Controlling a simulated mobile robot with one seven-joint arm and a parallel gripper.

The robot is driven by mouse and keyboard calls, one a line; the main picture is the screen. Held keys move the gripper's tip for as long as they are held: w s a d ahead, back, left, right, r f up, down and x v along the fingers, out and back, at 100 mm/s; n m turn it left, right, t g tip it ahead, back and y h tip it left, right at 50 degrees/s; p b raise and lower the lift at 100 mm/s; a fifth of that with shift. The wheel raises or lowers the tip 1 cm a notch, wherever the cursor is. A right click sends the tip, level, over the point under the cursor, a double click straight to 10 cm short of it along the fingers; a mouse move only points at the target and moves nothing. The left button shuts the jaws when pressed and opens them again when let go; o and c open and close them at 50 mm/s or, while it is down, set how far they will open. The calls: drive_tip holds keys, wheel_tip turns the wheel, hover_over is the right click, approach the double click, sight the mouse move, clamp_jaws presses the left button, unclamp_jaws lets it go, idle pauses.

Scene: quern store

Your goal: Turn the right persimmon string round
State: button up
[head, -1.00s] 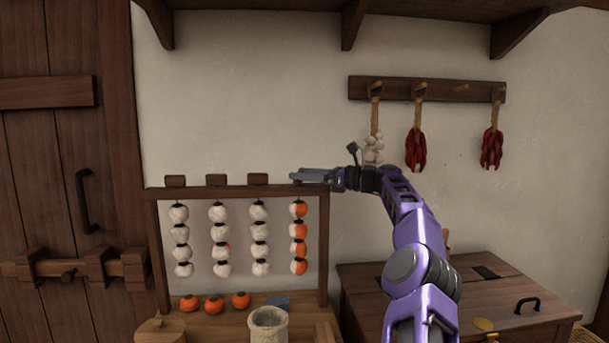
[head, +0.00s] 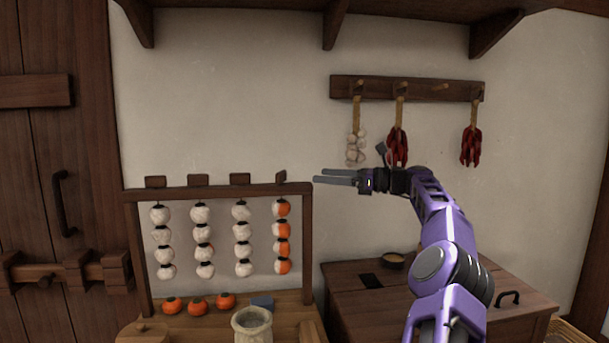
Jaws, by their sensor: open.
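The right persimmon string (head: 282,238) hangs at the right end of the wooden rack (head: 307,230). Its fruits show white on their left side and orange on their right side. The small wooden block (head: 281,176) above it on the top bar sits turned at an angle, unlike the flat-on blocks of the other strings. My gripper (head: 316,178) is open and empty, to the right of that block and apart from it, at about bar height.
Several loose persimmons (head: 197,308), a blue-grey block (head: 262,301) and a pale pot (head: 252,325) are below the rack. A peg rail (head: 420,89) holds garlic (head: 356,147) and chillies (head: 471,147).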

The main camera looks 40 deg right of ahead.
drive_tip(key=v, duration=0.5)
drive_tip(key=shift+s+d, duration=0.2)
drive_tip(key=shift+s, duration=0.05)
